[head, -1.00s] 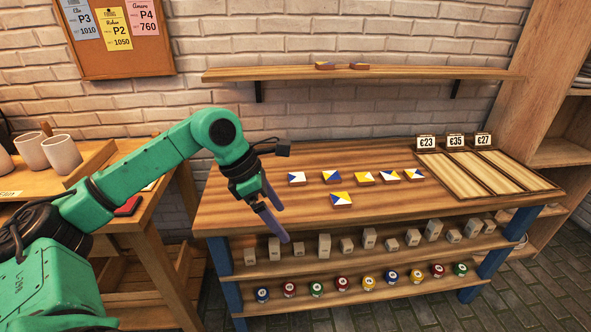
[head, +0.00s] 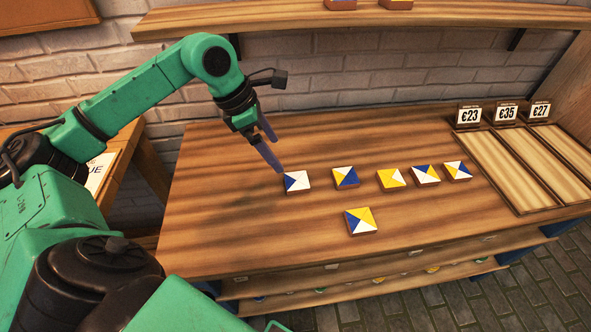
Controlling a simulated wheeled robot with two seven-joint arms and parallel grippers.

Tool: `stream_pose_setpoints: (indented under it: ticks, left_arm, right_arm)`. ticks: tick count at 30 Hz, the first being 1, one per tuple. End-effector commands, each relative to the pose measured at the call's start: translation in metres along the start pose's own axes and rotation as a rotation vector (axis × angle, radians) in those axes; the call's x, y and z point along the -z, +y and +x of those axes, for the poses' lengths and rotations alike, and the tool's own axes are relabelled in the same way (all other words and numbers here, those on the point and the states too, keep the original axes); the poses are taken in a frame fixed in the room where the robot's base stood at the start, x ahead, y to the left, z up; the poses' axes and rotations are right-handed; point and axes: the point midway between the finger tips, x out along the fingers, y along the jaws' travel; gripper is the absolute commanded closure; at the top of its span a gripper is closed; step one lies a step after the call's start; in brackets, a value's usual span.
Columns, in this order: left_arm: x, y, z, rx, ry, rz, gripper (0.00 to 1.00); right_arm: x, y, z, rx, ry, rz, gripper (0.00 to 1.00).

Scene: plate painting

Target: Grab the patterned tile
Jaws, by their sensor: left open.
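Several patterned tiles lie flat on the wooden workbench (head: 250,240). A blue and white tile (head: 298,182) is at the left of the back row. To its right are a yellow and blue tile (head: 346,177), a yellow and white tile (head: 391,179), and two tiles of blue, yellow and white, one (head: 426,174) beside the other (head: 458,171). Another blue, yellow and white tile (head: 361,221) lies nearer the front. My left gripper (head: 273,148) is open and empty, its fingers pointing down just behind and left of the blue and white tile. My right gripper is not in view.
A tray with three wooden slots (head: 490,168) and price signs (head: 507,113) stands at the right. A wall shelf (head: 280,22) holds two more tiles at the back. The bench's left and front parts are clear.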

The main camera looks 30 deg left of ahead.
Motion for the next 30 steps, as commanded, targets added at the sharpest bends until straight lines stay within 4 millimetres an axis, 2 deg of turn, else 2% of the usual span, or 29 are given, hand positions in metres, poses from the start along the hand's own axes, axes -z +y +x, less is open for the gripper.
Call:
stream_pose_setpoints:
  ticks: [3,6,11,15,18,25,29,30]
  left_arm:
    - [-0.001,-0.001,0.031,0.007,0.000,0.000,0.00]
    - [-0.001,-0.001,0.053,0.005,-0.002,-0.001,0.00]
    - [-0.001,0.001,0.074,0.003,-0.001,-0.001,0.00]
    - [-0.003,0.003,0.100,0.005,-0.002,-0.001,0.00]
    - [-0.001,0.004,0.116,0.002,-0.001,-0.001,0.00]
    - [0.000,0.004,0.121,0.000,-0.001,0.000,0.00]
    - [0.000,0.005,0.121,-0.001,-0.001,0.000,0.50]
    - [0.000,0.005,0.121,-0.001,-0.001,0.000,0.65]
  right_arm:
    - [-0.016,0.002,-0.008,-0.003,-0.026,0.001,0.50]
    - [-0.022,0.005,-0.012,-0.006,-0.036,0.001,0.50]
    - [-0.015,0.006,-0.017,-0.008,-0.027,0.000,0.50]
    - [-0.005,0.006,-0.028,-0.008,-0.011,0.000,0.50]
    - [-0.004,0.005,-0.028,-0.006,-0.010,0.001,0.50]
    - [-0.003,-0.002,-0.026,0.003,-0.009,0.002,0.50]
    - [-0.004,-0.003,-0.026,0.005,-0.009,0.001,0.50]
    - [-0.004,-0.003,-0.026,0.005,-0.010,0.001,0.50]
